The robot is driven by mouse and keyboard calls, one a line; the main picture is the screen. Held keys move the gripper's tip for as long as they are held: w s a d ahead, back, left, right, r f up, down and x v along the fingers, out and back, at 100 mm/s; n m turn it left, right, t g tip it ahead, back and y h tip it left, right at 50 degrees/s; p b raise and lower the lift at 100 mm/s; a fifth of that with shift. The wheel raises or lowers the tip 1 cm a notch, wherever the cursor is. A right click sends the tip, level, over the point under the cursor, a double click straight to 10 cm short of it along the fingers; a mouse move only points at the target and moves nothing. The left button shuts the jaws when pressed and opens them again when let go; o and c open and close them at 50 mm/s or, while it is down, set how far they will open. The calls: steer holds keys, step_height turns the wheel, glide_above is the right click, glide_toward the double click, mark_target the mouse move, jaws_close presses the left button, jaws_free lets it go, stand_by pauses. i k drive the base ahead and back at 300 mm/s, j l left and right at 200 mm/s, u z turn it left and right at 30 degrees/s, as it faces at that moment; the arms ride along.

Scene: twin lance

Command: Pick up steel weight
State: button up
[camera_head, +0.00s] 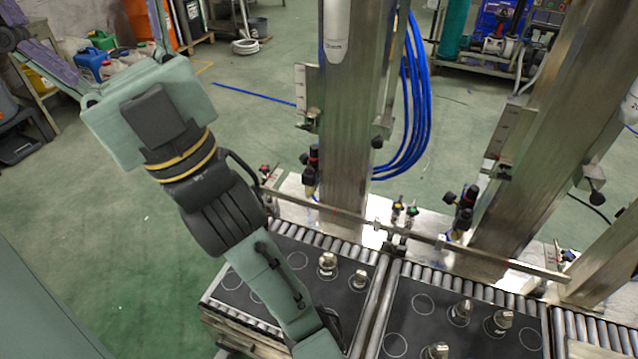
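Steel weights stand on two black mats with printed white circles. On the left mat (235,293) there is a larger knobbed steel weight (327,264) and a smaller steel weight (359,280) to its right. On the right mat (408,326) stand three more: one steel weight (461,311), another steel weight (499,321) to its right, and a third steel weight (436,351) at the bottom edge. My arm reaches down across the left mat and hides part of it. My gripper is out of view below the bottom edge.
Roller conveyors (380,315) carry the mats. Behind them run a horizontal metal rail (420,235) and tall steel columns (345,130), with blue hoses (418,100) hanging between. Small valves and fittings sit along the rail. Green floor (90,240) is open at the left.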

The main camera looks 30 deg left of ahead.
mark_target(328, 262)
steer(key=u, duration=0.8)
